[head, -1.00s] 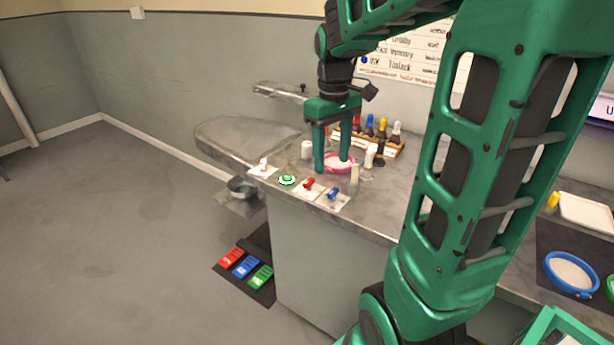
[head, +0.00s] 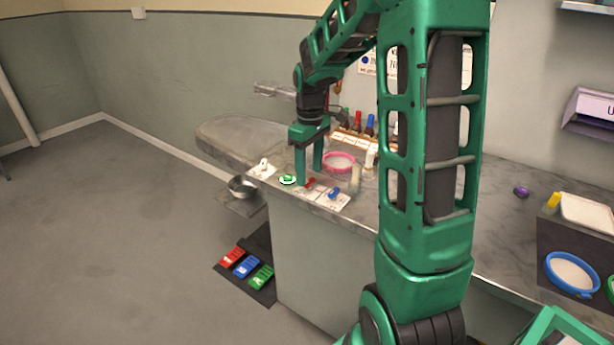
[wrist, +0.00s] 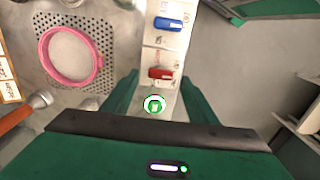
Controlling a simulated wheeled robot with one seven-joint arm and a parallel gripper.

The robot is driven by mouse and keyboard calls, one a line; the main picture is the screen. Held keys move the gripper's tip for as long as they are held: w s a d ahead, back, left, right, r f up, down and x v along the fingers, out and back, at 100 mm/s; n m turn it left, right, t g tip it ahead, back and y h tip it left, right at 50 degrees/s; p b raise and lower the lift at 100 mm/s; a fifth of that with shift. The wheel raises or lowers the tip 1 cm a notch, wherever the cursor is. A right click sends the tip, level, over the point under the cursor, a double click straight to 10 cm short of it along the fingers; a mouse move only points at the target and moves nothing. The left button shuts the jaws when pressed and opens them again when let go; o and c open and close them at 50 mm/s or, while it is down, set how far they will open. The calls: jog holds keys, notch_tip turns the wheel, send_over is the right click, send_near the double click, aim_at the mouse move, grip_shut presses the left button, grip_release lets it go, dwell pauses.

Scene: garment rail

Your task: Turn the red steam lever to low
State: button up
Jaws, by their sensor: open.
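The red steam lever (head: 310,183) sits on a pale plate at the front edge of the counter. It also shows in the wrist view (wrist: 161,73), lying across its plate just ahead of the fingertips. My gripper (head: 309,180) is open and points down close to the red lever, and one finger partly hides the plate in the head view. In the wrist view the gap between my fingers (wrist: 158,90) lies near the red lever and a round green knob (wrist: 154,104). Whether a finger touches the lever cannot be told. The plate's markings are too small to read.
A blue lever (head: 334,193) stands right of the red one, and the green knob (head: 288,179) and a white lever (head: 264,165) stand left. Coloured pedals (head: 246,267) lie on the floor.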

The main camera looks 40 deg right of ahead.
jog(key=shift+f, duration=1.05)
jog(key=c, duration=1.1)
jog(key=shift+o, duration=0.2)
jog(key=shift+m, duration=0.3)
jog(key=m, duration=0.4)
jog(key=shift+a+m, duration=0.1)
jog(key=shift+m, duration=1.9)
